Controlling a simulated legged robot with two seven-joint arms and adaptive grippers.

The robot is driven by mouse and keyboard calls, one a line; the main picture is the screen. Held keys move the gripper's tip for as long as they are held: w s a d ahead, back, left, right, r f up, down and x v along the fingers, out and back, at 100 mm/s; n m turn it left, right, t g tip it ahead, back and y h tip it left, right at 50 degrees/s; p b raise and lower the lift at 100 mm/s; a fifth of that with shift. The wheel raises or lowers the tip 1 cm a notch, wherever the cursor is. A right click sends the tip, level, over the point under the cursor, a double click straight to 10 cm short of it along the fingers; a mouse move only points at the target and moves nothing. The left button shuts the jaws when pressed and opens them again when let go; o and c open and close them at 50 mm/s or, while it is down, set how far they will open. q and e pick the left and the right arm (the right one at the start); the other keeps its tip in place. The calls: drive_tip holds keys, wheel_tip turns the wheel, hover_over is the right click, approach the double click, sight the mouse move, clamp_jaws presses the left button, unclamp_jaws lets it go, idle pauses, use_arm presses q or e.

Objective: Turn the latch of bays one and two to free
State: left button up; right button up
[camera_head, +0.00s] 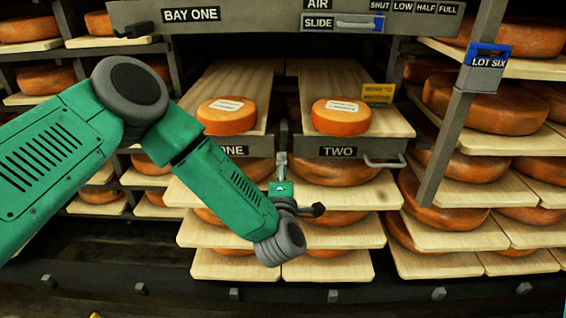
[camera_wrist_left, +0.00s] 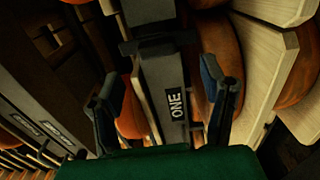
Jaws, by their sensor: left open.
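A dark beam bears the sign BAY ONE (camera_head: 191,14). A small black lever (camera_head: 134,30) sits at the sign's left end; I cannot read its setting or tell if it is a latch. No BAY TWO sign or second latch can be made out. My left arm crosses the head view, its wrist (camera_head: 280,243) low in front of the boards. In the left wrist view my left gripper (camera_wrist_left: 162,78) is open, its blue-lined fingers either side of the board labelled ONE (camera_wrist_left: 175,103), with nothing seen held. My right gripper is not in view.
Orange cheese wheels lie on boards ONE (camera_head: 227,117) and TWO (camera_head: 341,117). TWO has a front handle (camera_head: 385,161). A post with a LOT SIX tag (camera_head: 488,62) stands right. Loaded shelves surround the boards.

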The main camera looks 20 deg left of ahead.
use_arm(q)
drive_tip(key=v, duration=0.5)
drive_tip(key=shift+s+f, duration=0.1)
drive_tip(key=shift+s, duration=0.2)
